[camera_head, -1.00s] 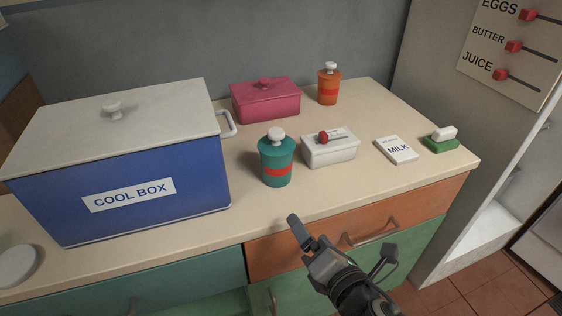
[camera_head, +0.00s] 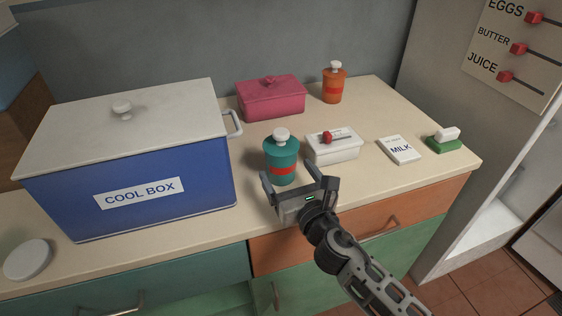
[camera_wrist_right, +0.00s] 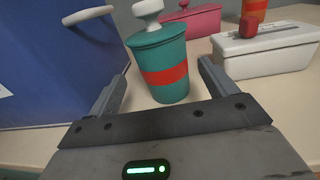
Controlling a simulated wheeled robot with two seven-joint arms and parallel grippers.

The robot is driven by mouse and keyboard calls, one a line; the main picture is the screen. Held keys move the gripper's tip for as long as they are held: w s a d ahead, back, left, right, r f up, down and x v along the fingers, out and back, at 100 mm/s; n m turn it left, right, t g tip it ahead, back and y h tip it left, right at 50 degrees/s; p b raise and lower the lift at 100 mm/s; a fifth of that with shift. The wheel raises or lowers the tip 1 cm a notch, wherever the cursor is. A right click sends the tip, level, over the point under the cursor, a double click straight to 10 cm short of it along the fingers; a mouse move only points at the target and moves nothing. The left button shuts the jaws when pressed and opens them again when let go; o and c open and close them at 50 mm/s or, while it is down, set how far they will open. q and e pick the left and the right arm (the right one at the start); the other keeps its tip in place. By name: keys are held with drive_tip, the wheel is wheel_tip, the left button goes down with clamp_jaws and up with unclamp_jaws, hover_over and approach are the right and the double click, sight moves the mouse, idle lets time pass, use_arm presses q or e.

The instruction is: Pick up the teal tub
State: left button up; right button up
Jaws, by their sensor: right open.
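The teal tub (camera_head: 281,158) has a red band and a white knob on its lid. It stands upright on the counter, right of the blue cool box. My right gripper (camera_head: 298,186) is open just in front of the tub, at the counter's front edge. In the right wrist view the tub (camera_wrist_right: 161,60) stands ahead of and between the two spread fingers (camera_wrist_right: 160,85), with nothing held. The lower tub is partly hidden by the gripper in the head view. My left gripper is not in view.
The blue cool box (camera_head: 140,185) stands left of the tub. A white box with a red knob (camera_head: 333,146) is close on its right. A pink box (camera_head: 271,97) and an orange tub (camera_head: 333,84) stand behind.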

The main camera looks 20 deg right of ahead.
sight(287, 169)
drive_tip(key=w, duration=0.5)
drive_tip(key=shift+a+f, duration=0.1)
drive_tip(key=shift+f, duration=0.15)
drive_tip(key=shift+c, duration=0.2)
drive_tip(key=c, duration=1.1)
drive_tip(key=shift+c, duration=0.3)
drive_tip(key=shift+r, duration=0.15)
